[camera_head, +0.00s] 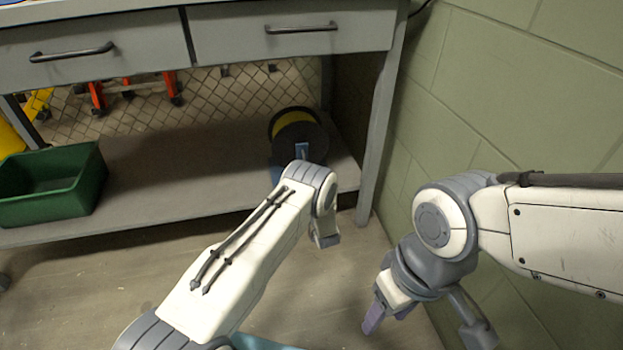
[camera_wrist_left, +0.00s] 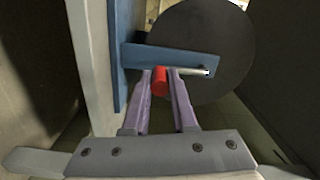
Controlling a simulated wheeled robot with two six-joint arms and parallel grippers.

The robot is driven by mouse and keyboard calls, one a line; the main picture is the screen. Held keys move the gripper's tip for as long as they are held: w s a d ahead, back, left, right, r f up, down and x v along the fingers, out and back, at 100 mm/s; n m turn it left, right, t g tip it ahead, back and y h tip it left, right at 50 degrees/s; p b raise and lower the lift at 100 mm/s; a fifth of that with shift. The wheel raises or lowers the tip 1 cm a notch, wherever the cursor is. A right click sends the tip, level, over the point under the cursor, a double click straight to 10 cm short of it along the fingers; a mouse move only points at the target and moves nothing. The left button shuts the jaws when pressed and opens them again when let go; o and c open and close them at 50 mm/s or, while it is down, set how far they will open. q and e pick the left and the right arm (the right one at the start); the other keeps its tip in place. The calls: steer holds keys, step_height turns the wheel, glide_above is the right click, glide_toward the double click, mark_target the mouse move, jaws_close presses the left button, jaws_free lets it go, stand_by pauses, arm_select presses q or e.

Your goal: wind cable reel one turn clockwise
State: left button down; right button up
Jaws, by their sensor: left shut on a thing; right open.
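The cable reel (camera_head: 297,131), a dark disc with yellow cable at its edge, stands on the lower shelf beneath the drawers. In the left wrist view the reel's dark round flange (camera_wrist_left: 205,45) fills the upper right, with a blue crank arm (camera_wrist_left: 170,59) across it. A red crank handle (camera_wrist_left: 160,82) sits between the purple fingertips of my left gripper (camera_wrist_left: 160,88), which is shut on it. In the head view my left arm hides that gripper and the handle. My right gripper (camera_head: 386,314) is open and empty at the lower right, away from the reel.
A green bin (camera_head: 52,186) stands on the shelf (camera_head: 190,181) at the left. Two drawers (camera_head: 290,32) are above the reel. A table leg (camera_head: 379,140) and the green block wall (camera_head: 500,95) close in the right side.

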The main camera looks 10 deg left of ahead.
arm_select(q)
steer(key=shift+s+a+f+m, duration=0.1)
steer(key=shift+a+m, duration=0.1)
steer(key=shift+m, duration=0.1)
steer(key=c, duration=0.7)
jaws_free()
steer(key=p+v, duration=0.5)
steer(key=v, duration=0.5)
steer(key=shift+s+d, duration=0.1)
steer(key=shift+s, duration=0.1)
steer(key=shift+c, duration=0.2)
